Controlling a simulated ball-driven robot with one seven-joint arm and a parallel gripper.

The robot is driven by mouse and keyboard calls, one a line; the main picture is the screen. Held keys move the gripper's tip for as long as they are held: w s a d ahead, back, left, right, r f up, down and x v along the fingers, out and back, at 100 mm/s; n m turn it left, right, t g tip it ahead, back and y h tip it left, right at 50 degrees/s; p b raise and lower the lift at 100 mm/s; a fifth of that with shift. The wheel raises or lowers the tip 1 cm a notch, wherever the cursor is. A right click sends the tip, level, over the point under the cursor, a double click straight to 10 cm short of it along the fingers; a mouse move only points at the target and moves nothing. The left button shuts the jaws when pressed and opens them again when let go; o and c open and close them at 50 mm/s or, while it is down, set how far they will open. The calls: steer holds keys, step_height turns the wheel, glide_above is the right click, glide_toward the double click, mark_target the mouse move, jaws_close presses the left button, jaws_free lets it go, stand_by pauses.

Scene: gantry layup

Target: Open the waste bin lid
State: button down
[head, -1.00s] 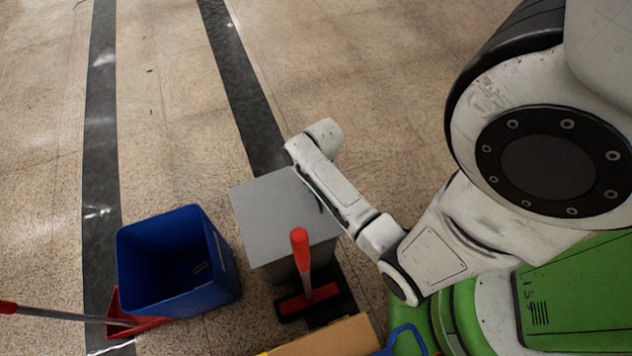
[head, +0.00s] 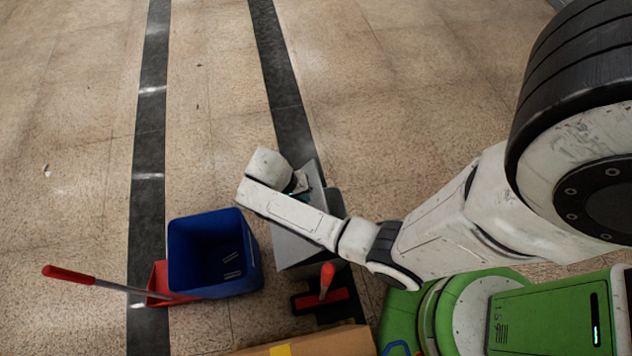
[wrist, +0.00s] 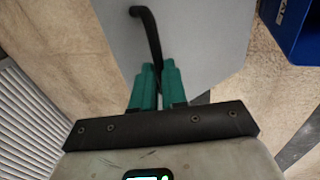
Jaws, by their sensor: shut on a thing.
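The grey waste bin's lid (head: 290,250) shows beside my arm in the head view, partly covered by it. The lid looks tilted, with a darker grey part (head: 336,203) showing past its right edge; how far it stands open I cannot tell. In the wrist view the pale lid (wrist: 205,35) fills the upper middle, with a bent black handle (wrist: 148,28) on it. My gripper (wrist: 158,72) has its green fingers closed around the handle's lower end. In the head view my gripper (head: 299,192) is mostly hidden by my wrist.
A blue open bin (head: 205,255) stands just left of the grey bin; a red dustpan (head: 160,283) with a long handle is beside it. A red-handled brush (head: 326,283) and a cardboard box (head: 320,343) are in front. The floor beyond is clear.

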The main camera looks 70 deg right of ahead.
steer(key=w+a+g+h+b, duration=0.1)
steer(key=w+a+g+b, duration=0.1)
steer(key=w+a+b, duration=0.3)
steer(key=w+a+g+h+b, duration=0.1)
steer(key=w+a+b, duration=0.5)
steer(key=w, duration=0.7)
steer(key=shift+w+f+g+b, duration=0.2)
steer(key=shift+g+b, duration=0.2)
steer(key=shift+b, duration=0.3)
steer(key=shift+a, duration=0.15)
steer(key=c, duration=1.4)
jaws_free()
steer(key=shift+w+a, duration=0.1)
steer(key=shift+w, duration=0.1)
steer(key=shift+o, duration=1.2)
steer(key=shift+r, duration=0.1)
steer(key=v, duration=1.1)
steer(key=shift+p, duration=0.3)
